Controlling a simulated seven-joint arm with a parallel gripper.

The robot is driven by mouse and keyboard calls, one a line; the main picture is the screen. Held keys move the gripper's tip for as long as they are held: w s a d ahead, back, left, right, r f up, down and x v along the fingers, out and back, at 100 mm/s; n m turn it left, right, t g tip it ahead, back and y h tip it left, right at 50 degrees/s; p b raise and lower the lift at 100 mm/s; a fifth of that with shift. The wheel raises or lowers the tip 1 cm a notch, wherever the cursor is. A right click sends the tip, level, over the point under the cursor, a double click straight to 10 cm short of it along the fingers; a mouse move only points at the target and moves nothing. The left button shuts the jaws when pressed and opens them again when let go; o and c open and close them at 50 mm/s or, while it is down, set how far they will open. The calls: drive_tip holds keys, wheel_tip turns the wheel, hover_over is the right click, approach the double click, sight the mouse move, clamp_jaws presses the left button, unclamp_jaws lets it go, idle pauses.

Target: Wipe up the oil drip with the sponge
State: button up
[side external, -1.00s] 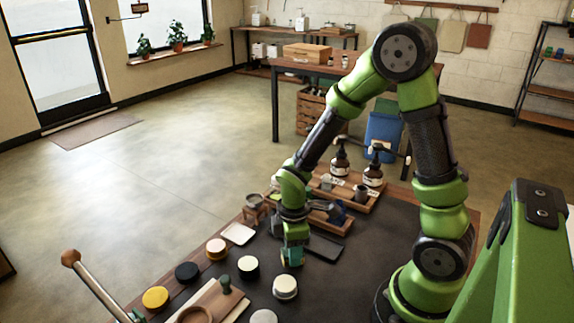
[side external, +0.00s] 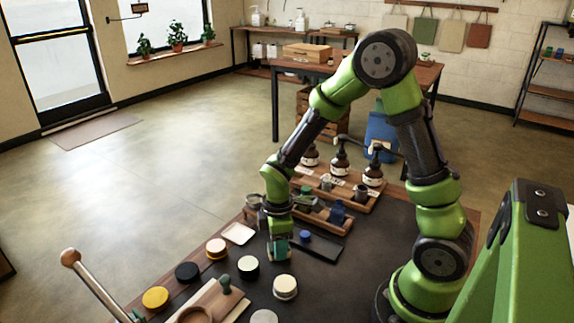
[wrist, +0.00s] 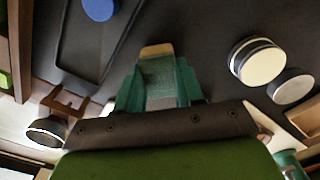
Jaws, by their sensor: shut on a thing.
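My gripper (side external: 279,249) is low over the dark mat (side external: 345,285), between the white square pad and the blue cap in the side view. In the wrist view its teal fingers (wrist: 158,92) are shut on the sponge (wrist: 158,76), a small block with a tan edge and a grey-green face. In the side view the sponge cannot be told apart from the fingers. I cannot tell whether it touches the mat. I cannot make out the oil drip in either current view.
A blue cap (side external: 305,237) sits on a dark tray (side external: 325,249) right of the gripper. Pump bottles (side external: 341,160) stand on a wooden tray behind. Open mat lies to the front right.

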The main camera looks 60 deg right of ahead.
drive_tip(key=shift+s, duration=2.8)
drive_tip(key=shift+w+r, duration=0.15)
drive_tip(key=shift+w, duration=3.95)
drive_tip(key=shift+s, duration=3.95)
drive_tip(key=shift+s+r, duration=0.25)
drive_tip(key=shift+r, duration=3.6)
